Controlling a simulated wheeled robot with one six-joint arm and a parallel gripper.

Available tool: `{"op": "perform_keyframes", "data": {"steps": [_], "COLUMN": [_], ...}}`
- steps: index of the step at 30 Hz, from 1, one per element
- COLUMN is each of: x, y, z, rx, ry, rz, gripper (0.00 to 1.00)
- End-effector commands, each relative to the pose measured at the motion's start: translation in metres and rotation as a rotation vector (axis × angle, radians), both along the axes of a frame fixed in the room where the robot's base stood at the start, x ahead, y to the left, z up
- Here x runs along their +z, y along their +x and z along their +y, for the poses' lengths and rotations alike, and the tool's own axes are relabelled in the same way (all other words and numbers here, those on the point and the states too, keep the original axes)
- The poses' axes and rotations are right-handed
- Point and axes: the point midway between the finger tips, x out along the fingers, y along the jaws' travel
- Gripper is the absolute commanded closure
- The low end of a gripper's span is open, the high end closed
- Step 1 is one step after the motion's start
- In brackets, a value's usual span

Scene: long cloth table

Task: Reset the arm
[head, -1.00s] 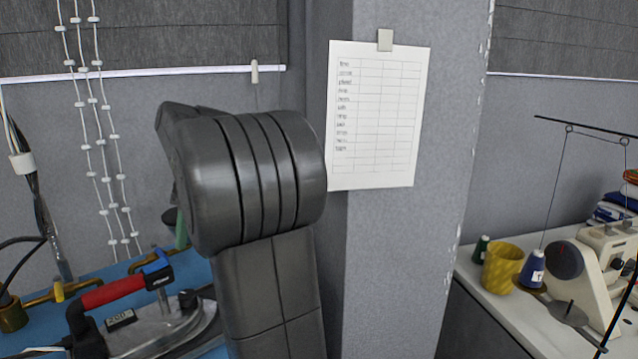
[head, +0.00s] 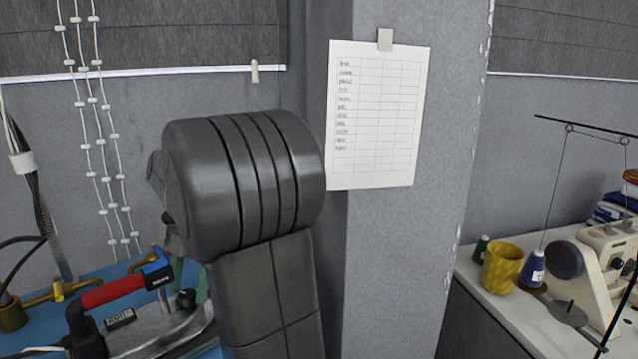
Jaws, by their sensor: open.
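My own dark grey arm (head: 245,185) fills the middle of the head view. Its thick ribbed joint sits on top of a link that rises from the bottom edge. A small part of a further link shows behind the joint's left side. My gripper is not to be made out; the joint hides what lies behind it.
An iron with a red handle (head: 108,292) stands on a blue surface (head: 95,275) left of my arm. A paper chart (head: 378,115) hangs on the grey pillar (head: 400,265). At right, a yellow cup (head: 502,270), thread spools (head: 532,270) and a sewing machine (head: 600,260) stand on a white table.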

Motion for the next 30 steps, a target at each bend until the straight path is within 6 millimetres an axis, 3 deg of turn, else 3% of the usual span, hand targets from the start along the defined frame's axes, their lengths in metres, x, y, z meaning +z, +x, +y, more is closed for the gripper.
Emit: {"op": "perform_keyframes", "data": {"steps": [8, 25, 30], "x": [-0.004, 0.104, 0.120], "y": [-0.001, 0.042, 0.048], "z": [0.003, -0.004, -0.005], "rx": [0.259, 0.269, 0.269], "ry": [0.000, 0.001, 0.000], "rz": [0.000, -0.002, 0.000], "gripper": [0.47, 0.47, 0.47]}}
